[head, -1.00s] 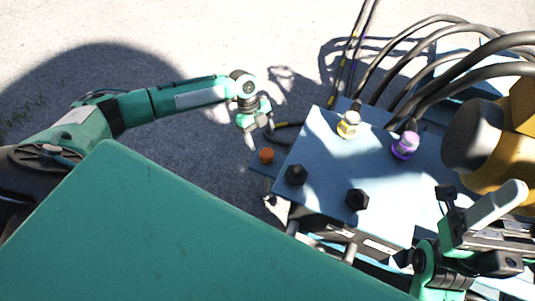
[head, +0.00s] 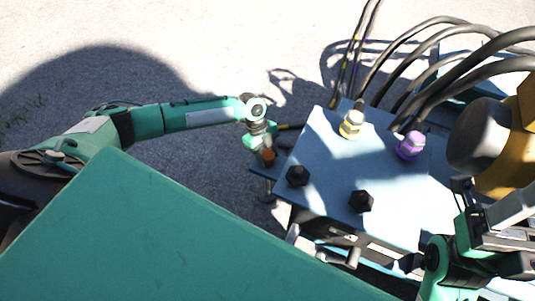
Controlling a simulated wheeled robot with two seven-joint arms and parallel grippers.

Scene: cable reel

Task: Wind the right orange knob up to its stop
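One orange knob (head: 268,155) shows, on the small blue ledge at the left side of the blue box; no second orange knob is in view. My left gripper (head: 263,146) is right at this knob, pointing down from above and behind it. Its fingers are small and foreshortened, and I cannot tell whether they touch the knob or how wide they stand. My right gripper (head: 490,208) is at the lower right, over the box's right side and away from the knob. It is partly cut off by the frame edge, and its opening is unclear.
The blue box (head: 325,150) carries two black hex knobs, a yellow-and-white fitting (head: 351,124) and a purple fitting (head: 411,146). Thick dark cables (head: 450,75) arch over its back right. A yellow part with a grey cylinder (head: 475,137) stands at right. Open ground lies left.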

